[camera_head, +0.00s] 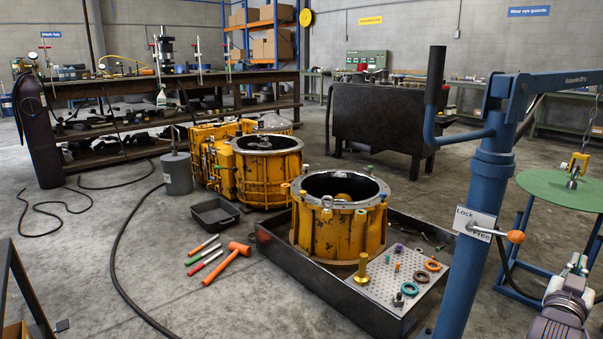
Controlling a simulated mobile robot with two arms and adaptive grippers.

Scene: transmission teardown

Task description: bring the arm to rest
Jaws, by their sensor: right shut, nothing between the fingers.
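My right gripper (576,262) is at the lower right edge, pointing up, with its fingers shut and empty. It is just below the green round table (555,190) in the picture and right of the orange-tipped lever (497,234) on the blue crane post (484,220). A gap shows between the gripper and the lever. The wrist of my right arm runs down out of the picture. My left gripper is not in view.
A yellow housing (325,232) stands in a dark tray (330,295) with a perforated plate holding small parts. A yellow hook (575,165) hangs over the green table. An orange mallet (233,257) and other tools lie on the floor. Open floor lies at front left, crossed by a hose.

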